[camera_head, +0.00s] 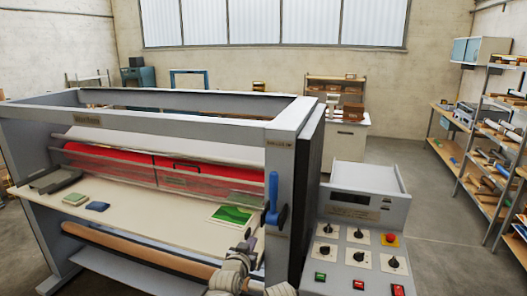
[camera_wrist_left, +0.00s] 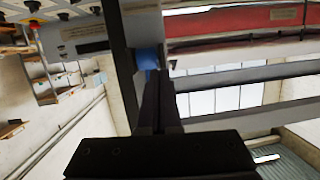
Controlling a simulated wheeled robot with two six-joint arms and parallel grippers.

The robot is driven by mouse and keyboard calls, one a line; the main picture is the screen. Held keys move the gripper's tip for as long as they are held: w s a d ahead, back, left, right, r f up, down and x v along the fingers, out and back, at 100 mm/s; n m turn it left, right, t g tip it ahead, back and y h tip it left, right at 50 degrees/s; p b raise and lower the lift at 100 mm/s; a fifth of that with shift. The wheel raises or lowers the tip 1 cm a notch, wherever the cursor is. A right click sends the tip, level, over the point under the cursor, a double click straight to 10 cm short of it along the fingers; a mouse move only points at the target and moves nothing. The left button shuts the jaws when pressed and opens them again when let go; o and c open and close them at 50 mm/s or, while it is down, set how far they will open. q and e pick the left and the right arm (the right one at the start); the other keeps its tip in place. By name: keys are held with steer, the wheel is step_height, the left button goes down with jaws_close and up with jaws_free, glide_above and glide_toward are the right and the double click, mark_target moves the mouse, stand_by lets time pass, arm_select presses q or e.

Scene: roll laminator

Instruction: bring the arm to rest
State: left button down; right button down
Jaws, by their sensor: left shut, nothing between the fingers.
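My left gripper (camera_head: 249,240) is at the lower middle of the head view, in front of the laminator's right end and below its blue handle (camera_head: 272,190). In the left wrist view my left gripper's dark fingers (camera_wrist_left: 160,78) are together with nothing between them. The blue handle (camera_wrist_left: 148,58) shows behind the fingertips there, and whether they touch it I cannot tell. My right gripper is not seen in either view.
The roll laminator (camera_head: 200,110) fills the left, with a red roller (camera_head: 110,158) and a feed table (camera_head: 150,215) carrying a green sheet (camera_head: 231,215). A control panel (camera_head: 356,235) stands to the right. Shelves line the right wall, with open floor before them.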

arm_select(q)
steer(key=s+a+f+n+g+y, duration=0.1)
steer(key=s+a+f+g, duration=0.2)
steer(key=f, duration=0.2)
steer(key=s+a+f+g+y, duration=0.1)
steer(key=s+a+f+g, duration=0.25)
steer(key=f, duration=0.25)
steer(key=s+a+f+n+g+y, duration=0.1)
steer(key=s+a+f+g, duration=0.2)
steer(key=s, duration=0.3)
steer(key=s+a+f+n+g+y, duration=0.1)
steer(key=s+a+f+g, duration=0.1)
steer(key=s+a+g, duration=0.3)
steer(key=s+d+f+m+b, duration=0.1)
steer(key=s+d+f+b, duration=0.2)
steer(key=d, duration=0.3)
steer(key=s+d+f+m+b, duration=0.2)
steer(key=s+d+f+b, duration=0.2)
steer(key=d+f+b, duration=0.1)
steer(key=shift+s+d+m+y, duration=0.3)
steer(key=shift+d+y, duration=0.1)
steer(key=shift+d, duration=0.15)
